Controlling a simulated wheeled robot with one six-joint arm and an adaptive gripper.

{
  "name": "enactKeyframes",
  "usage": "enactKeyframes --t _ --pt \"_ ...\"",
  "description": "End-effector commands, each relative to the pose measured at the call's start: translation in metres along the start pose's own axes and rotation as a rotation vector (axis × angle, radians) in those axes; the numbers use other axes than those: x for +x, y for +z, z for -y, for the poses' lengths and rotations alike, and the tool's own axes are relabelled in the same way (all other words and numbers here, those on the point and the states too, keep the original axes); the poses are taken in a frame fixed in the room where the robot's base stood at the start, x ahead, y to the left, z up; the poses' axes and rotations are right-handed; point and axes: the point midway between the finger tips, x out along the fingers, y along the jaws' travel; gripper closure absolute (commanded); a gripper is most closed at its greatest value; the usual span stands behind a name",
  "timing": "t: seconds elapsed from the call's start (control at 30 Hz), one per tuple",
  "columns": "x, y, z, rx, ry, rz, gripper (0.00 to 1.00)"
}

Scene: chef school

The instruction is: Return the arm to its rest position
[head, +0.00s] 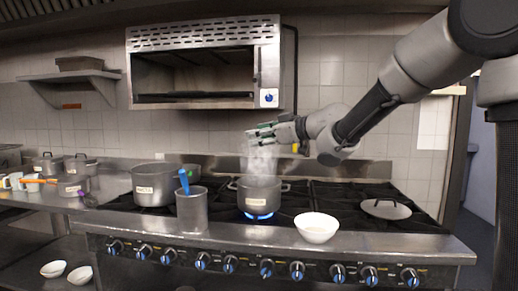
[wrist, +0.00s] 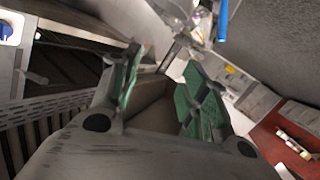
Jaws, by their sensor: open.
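My arm reaches in from the upper right in the head view. My gripper (head: 262,132) is above the stove, over a steaming pot (head: 259,196) that sits on a lit burner with a blue flame. In the wrist view my gripper (wrist: 160,90) shows its two green-padded fingers spread apart with nothing between them. The gripper points to the left in the head view, below and beside the wall-mounted oven (head: 205,105).
The stove (head: 350,215) also holds a larger labelled pot (head: 153,187), a metal container (head: 192,210) with a blue handle, a white bowl (head: 317,227) and a lid (head: 386,209). A wall shelf (head: 68,77) is at left.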

Motion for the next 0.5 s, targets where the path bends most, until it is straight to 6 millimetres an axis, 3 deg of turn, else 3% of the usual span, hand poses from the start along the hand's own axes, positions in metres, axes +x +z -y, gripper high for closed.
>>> enactKeyframes --t 0.07,0.17,0.23,0.37,0.5 --pt "-0.002 0.018 -0.014 -0.022 0.055 0.071 0.55" --pt "-0.017 0.070 -0.040 -0.011 0.175 0.245 0.55" --pt "-0.046 0.113 -0.055 0.023 0.272 0.407 0.55" --pt "-0.136 0.176 -0.060 0.131 0.422 0.705 0.55" --pt "-0.241 0.219 -0.024 0.305 0.493 0.967 0.55"
